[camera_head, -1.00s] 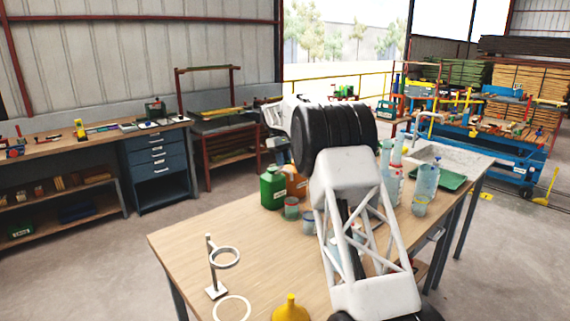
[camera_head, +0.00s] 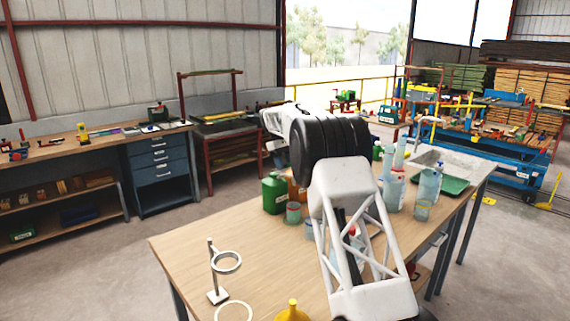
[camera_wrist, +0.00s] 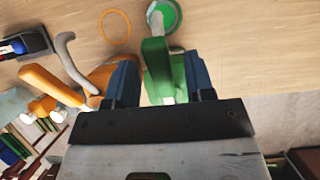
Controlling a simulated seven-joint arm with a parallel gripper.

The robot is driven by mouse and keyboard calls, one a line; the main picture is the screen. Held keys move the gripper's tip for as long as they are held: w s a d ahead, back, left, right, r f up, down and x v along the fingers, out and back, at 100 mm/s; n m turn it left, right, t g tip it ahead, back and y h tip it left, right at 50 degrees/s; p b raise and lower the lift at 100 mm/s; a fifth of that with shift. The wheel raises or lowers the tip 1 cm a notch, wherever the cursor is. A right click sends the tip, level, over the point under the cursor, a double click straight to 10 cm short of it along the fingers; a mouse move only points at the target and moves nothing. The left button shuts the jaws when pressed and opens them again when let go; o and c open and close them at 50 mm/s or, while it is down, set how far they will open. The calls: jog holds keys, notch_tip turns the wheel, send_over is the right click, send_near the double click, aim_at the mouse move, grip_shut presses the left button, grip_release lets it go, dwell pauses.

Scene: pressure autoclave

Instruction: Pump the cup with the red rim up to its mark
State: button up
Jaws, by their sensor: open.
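In the head view a small translucent cup (camera_head: 293,213) with what looks like a reddish rim stands beside a green jug (camera_head: 275,192). Another small cup (camera_head: 422,211) stands on the right; its rim colour is hard to tell. Pale bottles (camera_head: 427,184) and a bottle with red on top (camera_head: 394,190) stand behind my arm. My gripper (camera_wrist: 162,72) is open in the wrist view. A green container (camera_wrist: 157,62) shows beyond and between its fingers; I cannot tell whether they touch. An orange container (camera_wrist: 60,86) lies left of the fingers. The head view hides my gripper behind my arm.
A ring stand (camera_head: 219,278) stands at the table's front left, near a white ring mark (camera_head: 233,310) and a yellow funnel-like object (camera_head: 292,311). A green tray (camera_head: 453,187) and sink are at the back right. The table's left part (camera_head: 195,240) is mostly clear.

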jog(key=shift+v, duration=3.9)
jog(key=shift+s+d+f+t+y, duration=0.1)
jog(key=shift+s+d+t+y, duration=0.15)
jog(key=shift+d+t+y, duration=0.3)
jog(key=shift+s+d+f+t+y, duration=0.1)
jog(key=shift+s+d+t+y, duration=0.2)
jog(key=shift+s+t+y, duration=0.25)
jog(key=shift+s+d+f+t+y, duration=0.1)
jog(key=shift+s+d+t+y, duration=0.2)
jog(key=shift+t+y, duration=0.3)
jog(key=shift+f, duration=0.15)
jog(key=shift+a+f, duration=0.1)
jog(key=shift+f, duration=3.7)
grip_shut()
